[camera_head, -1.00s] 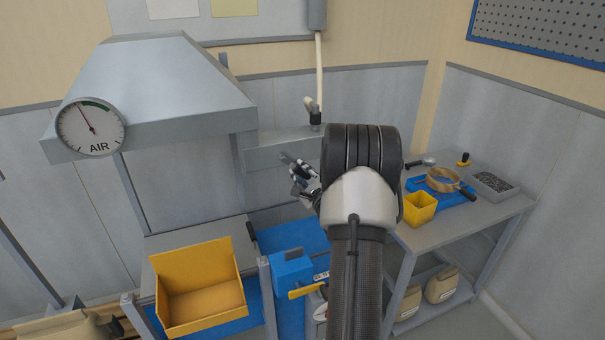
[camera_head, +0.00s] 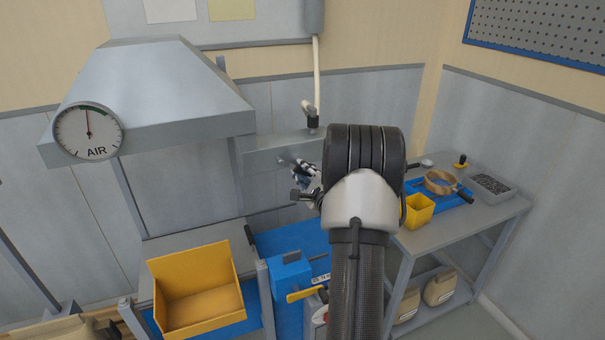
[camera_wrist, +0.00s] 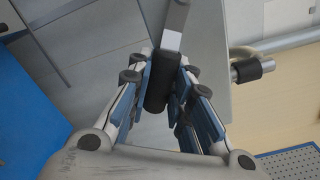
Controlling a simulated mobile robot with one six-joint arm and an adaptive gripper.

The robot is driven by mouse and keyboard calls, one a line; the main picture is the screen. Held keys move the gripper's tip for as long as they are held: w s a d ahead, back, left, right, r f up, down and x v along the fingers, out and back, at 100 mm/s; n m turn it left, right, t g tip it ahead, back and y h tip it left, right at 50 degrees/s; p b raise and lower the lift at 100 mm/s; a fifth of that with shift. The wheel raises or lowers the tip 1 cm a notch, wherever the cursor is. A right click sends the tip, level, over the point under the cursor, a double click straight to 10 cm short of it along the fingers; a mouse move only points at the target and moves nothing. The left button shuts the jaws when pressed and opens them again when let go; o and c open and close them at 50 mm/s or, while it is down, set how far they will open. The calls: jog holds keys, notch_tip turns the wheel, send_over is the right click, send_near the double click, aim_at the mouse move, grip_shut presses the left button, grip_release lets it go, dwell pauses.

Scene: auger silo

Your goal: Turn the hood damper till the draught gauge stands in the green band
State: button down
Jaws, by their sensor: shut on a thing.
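The draught gauge (camera_head: 88,132), a white dial marked AIR, is on the hood's (camera_head: 150,90) left front corner. Its needle points almost straight up, at the left part of the green band (camera_head: 98,110). My gripper (camera_wrist: 168,95) is shut on the black grip of the damper handle (camera_wrist: 157,88), whose grey lever (camera_wrist: 174,25) extends toward the top of the wrist view. In the head view my gripper (camera_head: 304,183) is in front of the grey panel right of the hood, partly hidden by my arm. The handle is hard to make out there.
A yellow bin (camera_head: 195,288) and a blue box (camera_head: 290,272) stand below. A side bench (camera_head: 440,230) at right holds a yellow cup (camera_head: 418,211), a sieve (camera_head: 440,182) and a grey tray (camera_head: 490,188). A pipe (camera_head: 316,80) runs down above the panel.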

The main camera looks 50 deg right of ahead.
jog(key=c, duration=1.4)
grip_release()
jog(key=shift+c, duration=0.2)
jog(key=v, duration=1.2)
jog(key=shift+f, duration=0.1)
jog(key=shift+w, duration=0.1)
